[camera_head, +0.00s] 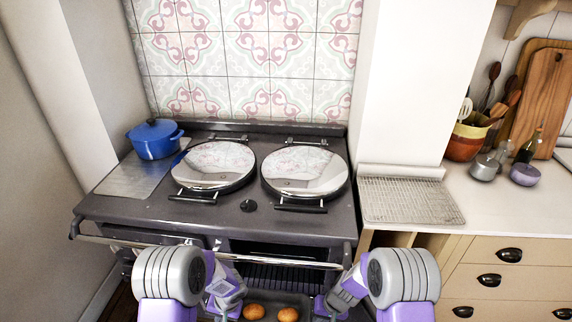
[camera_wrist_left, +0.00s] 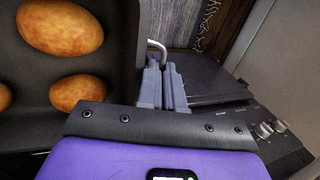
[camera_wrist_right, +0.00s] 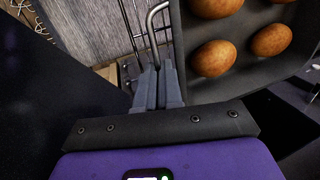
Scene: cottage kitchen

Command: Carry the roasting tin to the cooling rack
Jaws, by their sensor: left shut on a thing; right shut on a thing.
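The dark roasting tin (camera_head: 268,299) with browned potatoes (camera_head: 287,314) is at the bottom of the head view, in front of the range. My left gripper (camera_wrist_left: 165,82) is shut on the tin's wire handle at one end. My right gripper (camera_wrist_right: 158,80) is shut on the handle at the other end. In the head view my left gripper (camera_head: 228,299) and right gripper (camera_head: 330,303) flank the tin. The tin also shows in the left wrist view (camera_wrist_left: 30,120) and the right wrist view (camera_wrist_right: 262,75). The wire cooling rack (camera_head: 410,200) lies empty on the counter right of the range.
The range (camera_head: 250,225) has two closed domed lids (camera_head: 305,170) and a front rail (camera_head: 210,250). A blue pot (camera_head: 153,140) stands at its back left. A white wall pillar (camera_head: 415,80) rises behind the rack. A utensil crock (camera_head: 468,138), small pots and a bottle stand farther right.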

